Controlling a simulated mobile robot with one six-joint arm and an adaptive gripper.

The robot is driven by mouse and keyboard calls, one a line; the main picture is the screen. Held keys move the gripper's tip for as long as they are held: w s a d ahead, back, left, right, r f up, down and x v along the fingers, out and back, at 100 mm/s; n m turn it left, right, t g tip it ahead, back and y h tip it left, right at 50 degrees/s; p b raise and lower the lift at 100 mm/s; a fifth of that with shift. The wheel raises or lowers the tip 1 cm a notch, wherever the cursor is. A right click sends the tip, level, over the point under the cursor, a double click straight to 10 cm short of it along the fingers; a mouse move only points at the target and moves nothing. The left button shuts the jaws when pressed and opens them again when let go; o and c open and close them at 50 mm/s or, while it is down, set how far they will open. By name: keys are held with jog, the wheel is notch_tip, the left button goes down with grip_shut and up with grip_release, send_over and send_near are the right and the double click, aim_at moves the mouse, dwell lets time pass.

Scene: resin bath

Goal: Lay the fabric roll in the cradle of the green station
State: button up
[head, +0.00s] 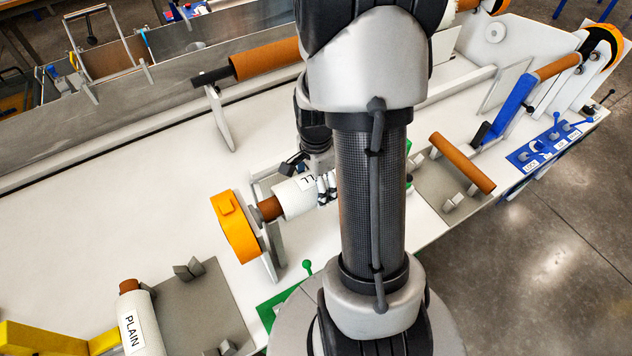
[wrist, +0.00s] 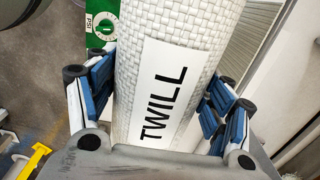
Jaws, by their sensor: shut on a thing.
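My gripper (head: 328,187) is shut around the white woven fabric roll (head: 293,199), with fingers on both sides of it. The wrist view shows its label TWILL (wrist: 163,92) between blue finger pads. The roll's brown core end (head: 270,208) points left, toward the grey upright (head: 272,255) and the orange wheel (head: 234,228) of the green station. The roll is over or in the cradle; I cannot tell whether it rests there. My arm hides its right end. The station's green panel (head: 283,302) shows below, and a green gauge panel (wrist: 101,28) shows in the wrist view.
A brown tube (head: 463,163) lies on another grey plate at right. A blue station (head: 545,145) stands further right. White bench top (head: 130,190) is clear at left.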

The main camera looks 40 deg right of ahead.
jog(key=shift+w+r, duration=0.1)
jog(key=o, duration=2.2)
jog(key=shift+c, duration=0.2)
jog(key=shift+s+a, duration=0.1)
jog(key=shift+s, duration=0.1)
notch_tip(320, 180, up, 12)
jog(key=shift+f, duration=0.1)
jog(key=shift+w, duration=0.1)
